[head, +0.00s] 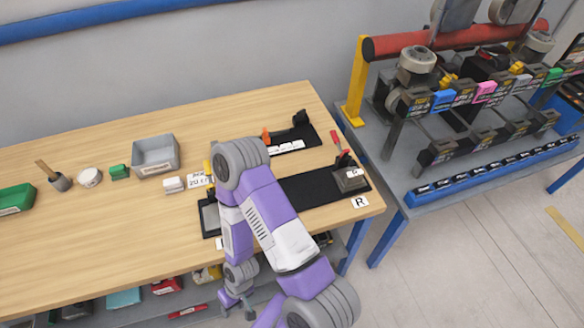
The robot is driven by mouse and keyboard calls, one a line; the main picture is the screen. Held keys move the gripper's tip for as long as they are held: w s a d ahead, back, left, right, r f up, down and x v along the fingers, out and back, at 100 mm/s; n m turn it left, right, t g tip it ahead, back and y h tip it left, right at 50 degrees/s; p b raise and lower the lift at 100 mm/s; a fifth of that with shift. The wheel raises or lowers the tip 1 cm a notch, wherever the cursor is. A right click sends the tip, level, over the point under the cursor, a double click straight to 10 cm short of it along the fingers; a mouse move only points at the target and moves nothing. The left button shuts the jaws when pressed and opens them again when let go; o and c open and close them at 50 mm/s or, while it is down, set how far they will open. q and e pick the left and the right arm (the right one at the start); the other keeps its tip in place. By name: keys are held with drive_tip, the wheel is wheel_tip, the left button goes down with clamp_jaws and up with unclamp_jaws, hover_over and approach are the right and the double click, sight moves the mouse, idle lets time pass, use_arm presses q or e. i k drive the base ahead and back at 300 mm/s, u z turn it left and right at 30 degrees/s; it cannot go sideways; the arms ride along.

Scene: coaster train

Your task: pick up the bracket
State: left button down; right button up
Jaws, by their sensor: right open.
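I cannot single out the bracket with certainty; my right arm hides part of the work area. My right arm reaches over the mat and folds back down. My right gripper (236,309) is open, pointing down in front of the table's front edge, with nothing seen between its fingers. My left gripper is out of view.
A lower shelf holds coloured items.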

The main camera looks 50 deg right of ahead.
sight(350, 177)
drive_tip(key=u, duration=0.4)
drive_tip(key=k, duration=1)
drive_tip(key=z, duration=1.4)
